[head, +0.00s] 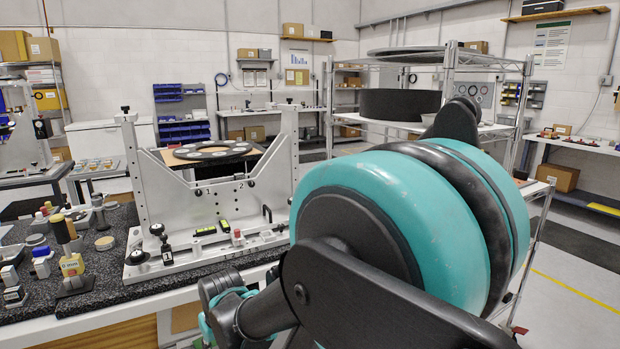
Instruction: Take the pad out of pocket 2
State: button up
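The grey metal mirror fixture (143,199) stands on a dark speckled slab left of centre. A dark ring plate (205,158) lies across it and carries several round, pale pads (219,153). A small mark that looks like a 2 shows on the fixture's front, below the ring. I cannot tell from here which pad sits in pocket 2. My gripper's fingers cannot be made out.
The speckled slab (100,285) holds several small blocks, cylinders and a yellow gauge block (72,266) left of the fixture. A small black-topped clamp and a green-yellow level (205,231) are at its base. A wire rack (448,70) with a black drum (400,104) stands behind my arm.

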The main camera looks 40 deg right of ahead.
aim_at(238, 176)
jog(key=i+j+z, duration=0.2)
jog(key=z, duration=0.25)
jog(key=i+j+z, duration=0.1)
jog(key=j+z, duration=0.8)
jog(key=i+j, duration=0.1)
jog(key=j, duration=0.25)
